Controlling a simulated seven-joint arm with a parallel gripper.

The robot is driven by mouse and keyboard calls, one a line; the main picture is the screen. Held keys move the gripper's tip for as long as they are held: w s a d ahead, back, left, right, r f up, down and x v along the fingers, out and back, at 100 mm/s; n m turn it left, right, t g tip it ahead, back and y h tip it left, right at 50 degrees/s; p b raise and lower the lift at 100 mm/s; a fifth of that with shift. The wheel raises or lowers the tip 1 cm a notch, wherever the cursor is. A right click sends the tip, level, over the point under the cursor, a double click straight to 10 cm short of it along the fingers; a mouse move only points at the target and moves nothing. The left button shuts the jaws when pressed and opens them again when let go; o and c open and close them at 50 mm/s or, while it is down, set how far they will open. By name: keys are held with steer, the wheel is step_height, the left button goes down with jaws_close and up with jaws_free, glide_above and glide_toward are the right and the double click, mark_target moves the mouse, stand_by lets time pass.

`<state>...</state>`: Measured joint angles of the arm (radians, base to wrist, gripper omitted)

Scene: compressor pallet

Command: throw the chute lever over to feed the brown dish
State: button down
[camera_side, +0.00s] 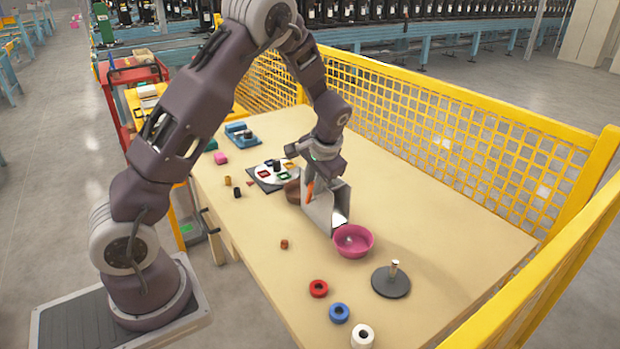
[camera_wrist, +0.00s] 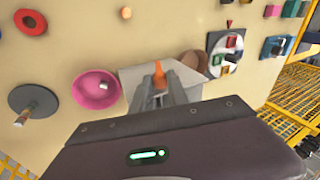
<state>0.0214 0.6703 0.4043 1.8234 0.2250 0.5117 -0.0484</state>
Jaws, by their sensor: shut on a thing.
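The grey metal chute (camera_side: 322,210) stands on the table between the pink dish (camera_side: 353,243) and the brown dish (camera_side: 291,192). Its orange lever (camera_side: 309,193) shows at its side, and in the wrist view the lever (camera_wrist: 158,72) sticks up at the fingertips. My gripper (camera_wrist: 160,88) is shut on the lever. In the wrist view the pink dish (camera_wrist: 97,88) is left of the chute (camera_wrist: 130,78) and holds a small pale piece. The brown dish (camera_wrist: 197,60) is right of it, partly hidden in both views. Which way the lever leans is hard to tell.
A black board with a white disc and coloured square pieces (camera_side: 262,181) lies beyond the brown dish. A dark round stand with a peg (camera_side: 391,281) and red (camera_side: 318,288), blue (camera_side: 339,313) and white (camera_side: 362,335) rings lie nearer. Yellow mesh fencing (camera_side: 440,140) borders the table.

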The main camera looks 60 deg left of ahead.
steer(key=shift+d+f+y, duration=0.25)
steer(key=shift+d+y, duration=0.3)
steer(key=shift+y, duration=0.35)
steer(key=shift+f, duration=0.1)
steer(key=c, duration=1.3)
jaws_free()
steer(key=shift+d, duration=0.1)
steer(key=s+d+r+t+h, duration=0.1)
steer(key=s+d+r+h, duration=0.2)
steer(key=s+d+r, duration=0.5)
steer(key=s+d+r+t+h, duration=0.15)
steer(key=s+d+r, duration=0.3)
steer(key=r, duration=0.55)
steer(key=s+d+r+t+h, duration=0.1)
steer(key=s+d, duration=0.1)
steer(key=s, duration=0.4)
steer(key=s+d+m+t+h, duration=0.1)
steer(key=s+d, duration=0.2)
steer(key=s, duration=0.4)
steer(key=shift+s+d+r+m, duration=0.25)
steer(key=shift+r+m, duration=0.05)
steer(key=shift+r, duration=0.1)
